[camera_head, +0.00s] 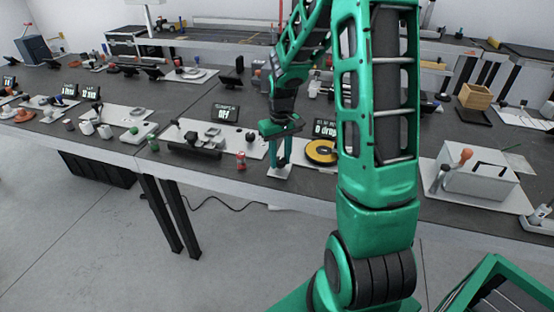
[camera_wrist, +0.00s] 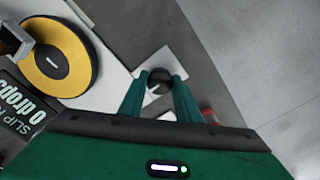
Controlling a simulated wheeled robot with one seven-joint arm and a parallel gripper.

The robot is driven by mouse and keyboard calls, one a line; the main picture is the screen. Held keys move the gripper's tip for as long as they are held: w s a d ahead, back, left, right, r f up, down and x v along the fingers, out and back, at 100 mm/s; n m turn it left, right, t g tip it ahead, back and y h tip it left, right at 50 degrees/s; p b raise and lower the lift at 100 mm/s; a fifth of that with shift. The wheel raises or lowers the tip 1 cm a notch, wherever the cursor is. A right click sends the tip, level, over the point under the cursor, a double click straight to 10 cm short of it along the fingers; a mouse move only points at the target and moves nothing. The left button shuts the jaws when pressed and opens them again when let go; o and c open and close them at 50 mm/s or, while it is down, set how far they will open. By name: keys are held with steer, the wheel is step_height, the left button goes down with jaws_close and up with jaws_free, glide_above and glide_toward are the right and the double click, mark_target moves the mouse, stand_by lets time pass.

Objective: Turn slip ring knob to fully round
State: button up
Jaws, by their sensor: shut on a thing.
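My gripper (camera_head: 280,163) reaches down at the front edge of the table, over a small white plate (camera_head: 281,172). In the wrist view my gripper (camera_wrist: 161,79) has its two green fingers on either side of a round dark knob (camera_wrist: 159,82), shut on it. The knob is hidden by the fingers in the head view. A yellow and black disc (camera_head: 321,151) lies just right of the gripper; in the wrist view the disc (camera_wrist: 55,58) is at the upper left, with a small light mark at its middle. A display (camera_wrist: 18,112) beside it reads "SLIP" and "0 drops".
A red object (camera_head: 241,160) stands left of my gripper on the table edge and shows blurred in the wrist view (camera_wrist: 209,115). A metal box with levers (camera_head: 478,172) stands at the right. Open floor lies in front of the table.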

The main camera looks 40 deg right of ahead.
mark_target(280, 159)
steer(key=o, duration=1.1)
steer(key=shift+c, duration=0.2)
step_height(280, 159, up, 11)
steer(key=shift+f, duration=0.15)
steer(key=s+a+r+m, duration=0.1)
steer(key=s+m, duration=0.1)
steer(key=s, duration=1.2)
steer(key=s+a+r+m, duration=0.2)
steer(key=s, duration=1.2)
steer(key=shift+m, duration=0.4)
